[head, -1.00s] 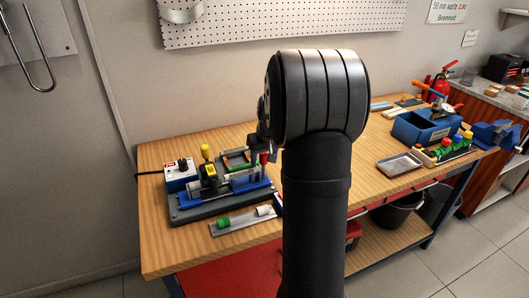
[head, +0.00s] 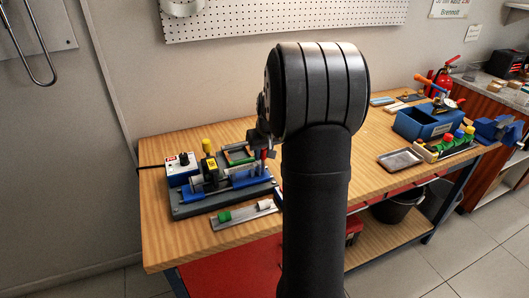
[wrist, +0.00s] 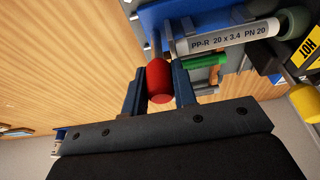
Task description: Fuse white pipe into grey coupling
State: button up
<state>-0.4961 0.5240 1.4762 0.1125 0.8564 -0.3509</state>
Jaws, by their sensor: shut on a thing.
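The white pipe (wrist: 225,40), printed "PP-R 20 x 3.4 PN 20", lies in a blue-bedded fixture at the top right of the wrist view. At its right end is a grey-green round piece (wrist: 293,21), perhaps the grey coupling; whether they are joined is unclear. My gripper (wrist: 158,86) is shut on a red knob (wrist: 158,78) beside the fixture, left of the pipe. In the head view, the red knob (head: 263,155) shows at the fixture's right end, with my gripper mostly hidden behind my arm. The fixture (head: 215,192) stands on the bench's left side.
A yellow "HOT" label (wrist: 308,48) and yellow knob (wrist: 305,102) are close to the pipe's right end. A green part (wrist: 206,61) lies near the fingers. A tray (head: 243,214) lies before the fixture. A blue bin (head: 425,123) stands right; the bench middle is partly hidden.

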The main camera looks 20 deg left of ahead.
jog(key=shift+s+a, duration=0.9)
jog(key=shift+o, duration=0.6)
jog(key=shift+s+a, duration=0.1)
dwell(4.3)
dwell(0.7)
